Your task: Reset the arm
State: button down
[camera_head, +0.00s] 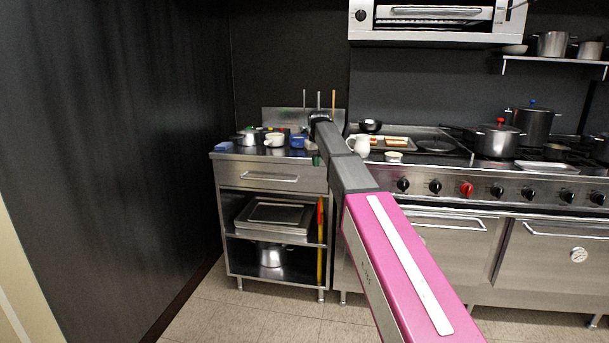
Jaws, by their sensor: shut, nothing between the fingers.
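My pink and dark grey arm (400,265) reaches from the bottom right up and away to the steel counter (270,174). My gripper (320,118) is at its dark far end, above or in front of the counter's right part. It is small, and its fingers are hard to make out. It is shut, and I see nothing held in it. The arm hides part of the counter's right end and of the gap to the stove.
Small pots and a blue item (223,146) stand on the counter. A white jug (361,145) and a tray (392,143) are just right of my arm. The stove (500,187) carries large pots (497,140). A salamander grill (435,38) hangs above. Floor is clear at left front.

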jog(key=s+d+f+m, duration=0.1)
jog(key=s+d+f, duration=0.3)
jog(key=s+f, duration=0.55)
jog(key=s+d+f, duration=0.4)
jog(key=s+f, duration=0.2)
jog(key=f, duration=0.6)
jog(key=s+d+f+m, duration=0.1)
jog(key=s+d+f, duration=0.2)
jog(key=s+f, duration=0.4)
jog(key=s+d+f+m+g, duration=0.1)
jog(key=s+d+f, duration=0.2)
jog(key=s+f, duration=0.5)
jog(key=s, duration=0.7)
jog(key=shift+s, duration=0.15)
jog(key=shift+d, duration=0.1)
